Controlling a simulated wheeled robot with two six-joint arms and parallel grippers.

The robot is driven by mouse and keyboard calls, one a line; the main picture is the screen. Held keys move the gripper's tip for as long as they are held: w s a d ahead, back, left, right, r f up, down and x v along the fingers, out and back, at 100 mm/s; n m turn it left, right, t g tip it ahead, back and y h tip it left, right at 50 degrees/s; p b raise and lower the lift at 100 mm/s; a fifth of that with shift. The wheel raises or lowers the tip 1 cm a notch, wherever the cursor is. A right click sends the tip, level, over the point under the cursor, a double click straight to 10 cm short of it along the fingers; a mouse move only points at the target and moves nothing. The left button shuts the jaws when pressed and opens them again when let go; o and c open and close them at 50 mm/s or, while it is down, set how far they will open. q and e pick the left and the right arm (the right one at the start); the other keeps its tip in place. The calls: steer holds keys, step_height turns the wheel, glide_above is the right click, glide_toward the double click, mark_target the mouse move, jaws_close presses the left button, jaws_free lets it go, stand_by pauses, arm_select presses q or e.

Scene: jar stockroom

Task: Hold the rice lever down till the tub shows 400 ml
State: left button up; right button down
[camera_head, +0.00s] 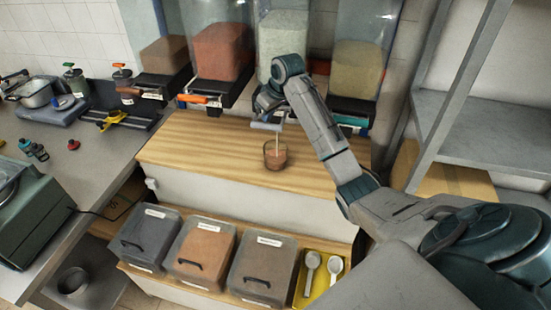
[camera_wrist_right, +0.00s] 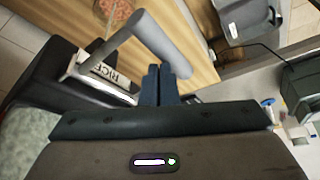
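The rice dispenser (camera_head: 284,38) is a clear bin of pale grain at the back. Its grey bar lever (camera_head: 265,126) sticks out at the front; in the wrist view the lever (camera_wrist_right: 165,45) is beside a RICE label (camera_wrist_right: 103,74). My right gripper (camera_wrist_right: 163,82) has its fingers together at the lever, seemingly against it; I cannot tell how firmly. The tub holds reddish-brown contents; no level reading is legible. My left gripper is out of view.
Other dispensers stand alongside, one with an orange lever (camera_head: 193,99) and one with a teal lever (camera_head: 350,120). Lidded bins (camera_head: 205,246) and a yellow tray (camera_head: 310,290) with scoops sit below. The counter (camera_head: 195,142) left of the tub is clear.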

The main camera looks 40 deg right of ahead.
steer(key=shift+r+p, duration=0.75)
steer(key=shift+p, duration=0.1)
steer(key=shift+r, duration=0.6)
stand_by(6.5)
